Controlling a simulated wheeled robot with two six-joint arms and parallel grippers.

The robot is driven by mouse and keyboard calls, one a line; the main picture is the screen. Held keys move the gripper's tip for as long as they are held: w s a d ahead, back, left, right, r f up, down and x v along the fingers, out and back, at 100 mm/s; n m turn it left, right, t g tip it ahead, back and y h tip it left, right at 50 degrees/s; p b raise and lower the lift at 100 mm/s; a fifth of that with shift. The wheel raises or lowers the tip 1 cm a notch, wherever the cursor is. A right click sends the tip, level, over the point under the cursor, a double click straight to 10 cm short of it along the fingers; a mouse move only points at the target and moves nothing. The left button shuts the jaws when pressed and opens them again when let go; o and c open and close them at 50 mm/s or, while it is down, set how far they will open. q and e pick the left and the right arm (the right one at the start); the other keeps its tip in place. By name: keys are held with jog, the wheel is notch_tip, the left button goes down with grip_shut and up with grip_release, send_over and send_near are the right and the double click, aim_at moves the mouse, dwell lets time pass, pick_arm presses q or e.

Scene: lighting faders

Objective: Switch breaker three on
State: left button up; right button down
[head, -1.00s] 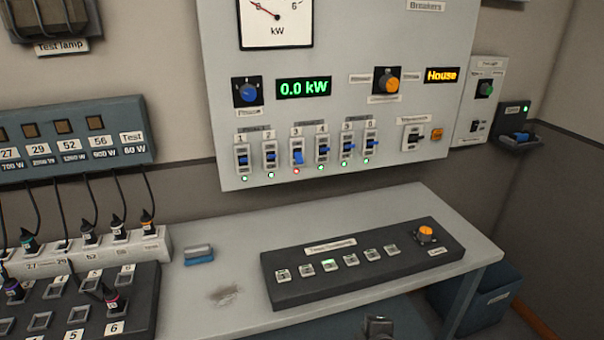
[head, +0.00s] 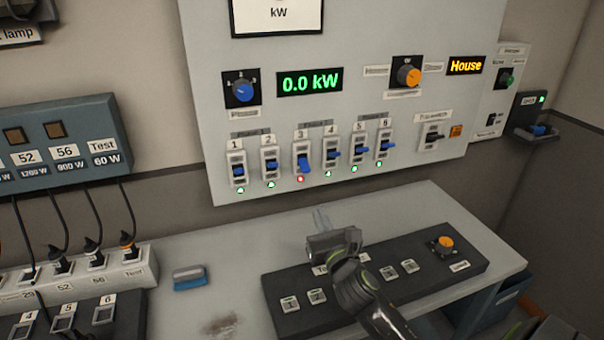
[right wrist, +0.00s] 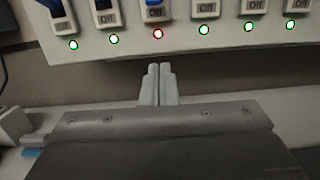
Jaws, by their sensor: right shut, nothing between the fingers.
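Breaker three (head: 303,163) is in the lower row of the wall panel, under its "3" label. Its blue lever points down and the lamp below it is red. Its lower part, reading "Off", also shows in the right wrist view (right wrist: 155,13), with the red lamp under it. My right gripper (head: 320,214) is shut and empty, above the dark button box, below and in front of the breaker row. In the right wrist view its fingertips (right wrist: 160,69) are together, below the red lamp and apart from the panel. My left gripper is not in view.
Breakers two (head: 270,166) and four (head: 332,153) stand close on either side, with green lamps. The button box (head: 440,267) lies on the desk under my right arm. A blue-grey eraser-like block (head: 190,277) lies left of it.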

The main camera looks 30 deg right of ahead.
aim_at(302, 159)
jog(key=x, duration=0.9)
jog(key=shift+w+r+p, duration=0.3)
jog(key=shift+r+p, duration=0.1)
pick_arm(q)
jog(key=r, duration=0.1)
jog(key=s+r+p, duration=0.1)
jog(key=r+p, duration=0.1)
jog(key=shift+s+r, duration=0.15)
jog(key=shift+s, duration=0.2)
pick_arm(e)
jog(key=r, duration=0.1)
jog(key=s+r, duration=0.1)
jog(key=r, duration=0.1)
jog(key=shift+s+a+r, duration=0.15)
jog(key=shift+s+r, duration=0.15)
jog(key=shift+s, duration=0.1)
jog(key=shift+f, duration=0.1)
pick_arm(q)
jog(key=shift+p, duration=0.3)
pick_arm(e)
jog(key=shift+w, duration=0.1)
